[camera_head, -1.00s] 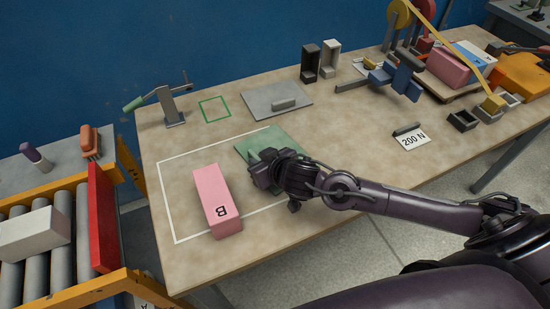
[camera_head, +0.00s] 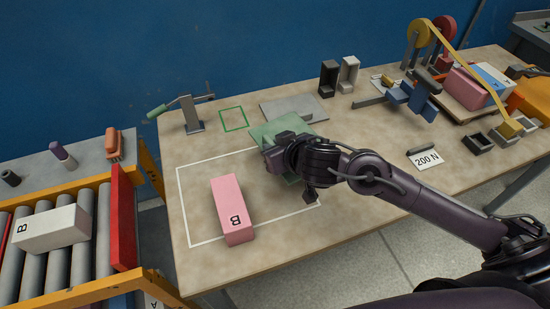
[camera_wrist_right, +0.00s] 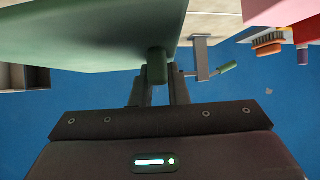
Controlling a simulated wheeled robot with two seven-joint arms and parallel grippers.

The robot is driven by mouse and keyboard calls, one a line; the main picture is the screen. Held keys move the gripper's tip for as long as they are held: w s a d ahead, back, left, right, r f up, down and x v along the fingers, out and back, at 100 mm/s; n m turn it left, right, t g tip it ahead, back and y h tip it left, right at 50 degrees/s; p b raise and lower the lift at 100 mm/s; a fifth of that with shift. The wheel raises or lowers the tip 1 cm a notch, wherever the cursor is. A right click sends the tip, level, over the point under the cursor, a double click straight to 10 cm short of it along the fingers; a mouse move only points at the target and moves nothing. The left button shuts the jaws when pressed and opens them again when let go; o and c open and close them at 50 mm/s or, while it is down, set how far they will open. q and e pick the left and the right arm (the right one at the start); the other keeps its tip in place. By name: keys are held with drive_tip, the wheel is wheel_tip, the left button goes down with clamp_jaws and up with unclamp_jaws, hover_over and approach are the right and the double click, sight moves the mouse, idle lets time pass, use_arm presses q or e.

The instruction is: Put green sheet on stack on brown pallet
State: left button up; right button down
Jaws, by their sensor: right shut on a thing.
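The green sheet (camera_head: 280,130) hangs from my right gripper (camera_head: 276,158), just behind the white-outlined area. In the right wrist view the sheet (camera_wrist_right: 80,35) fills the upper left, and the gripper's fingers (camera_wrist_right: 160,92) are shut on its short green knob. The sheet appears raised off the table and covers the near part of a grey plate in the head view. The brown pallet (camera_head: 452,97) is at the far right of the table, with a pink block (camera_head: 466,89) and a blue-and-white block (camera_head: 493,78) on it. My left gripper is out of view.
A pink block marked B (camera_head: 232,210) lies in the white outline, left of my right gripper. The grey plate (camera_head: 288,104), a lever clamp (camera_head: 192,113), upright holders (camera_head: 347,74) and a blue fixture (camera_head: 410,97) stand behind. A 200 N card (camera_head: 428,160) lies to the right.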

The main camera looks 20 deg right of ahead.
wheel_tip(320, 180, up, 10)
drive_tip(key=p, duration=0.4)
drive_tip(key=shift+f, duration=0.1)
drive_tip(key=shift+s+a+r+m, duration=0.2)
drive_tip(key=shift+s+m, duration=0.1)
drive_tip(key=shift+s, duration=0.1)
drive_tip(key=shift+s+d+f+m+h, duration=0.1)
drive_tip(key=shift+s+d+m+h, duration=0.5)
drive_tip(key=shift+s+d, duration=0.45)
drive_tip(key=shift+s+d+m+h, duration=0.4)
drive_tip(key=shift+s+d+h, duration=0.3)
drive_tip(key=shift+s+d, duration=0.3)
drive_tip(key=shift+w, duration=0.1)
